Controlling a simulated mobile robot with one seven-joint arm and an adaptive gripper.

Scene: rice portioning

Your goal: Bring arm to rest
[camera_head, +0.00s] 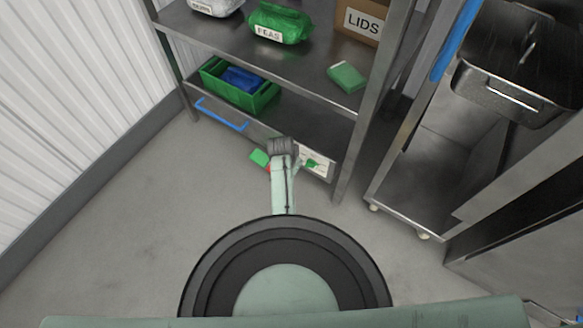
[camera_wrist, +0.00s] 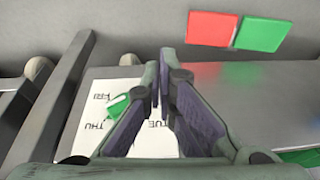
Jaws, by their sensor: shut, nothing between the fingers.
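My gripper (camera_wrist: 160,85) shows in the wrist view with its two fingertips close together and nothing between them. It is above a white sheet (camera_wrist: 101,104) marked FRI, THU and TUE, with a small green piece on it. The white sheet shows to the right of the arm in the head view (camera_head: 322,166).
A green crate (camera_head: 262,101) with blue contents stands on the lower shelf. A peas bag (camera_head: 280,24), a lids box (camera_head: 362,22) and a green box (camera_head: 346,77) are above. A metal cart (camera_head: 412,165) is right. Red (camera_wrist: 210,28) and green (camera_wrist: 262,34) panels lie beyond. Floor at left is clear.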

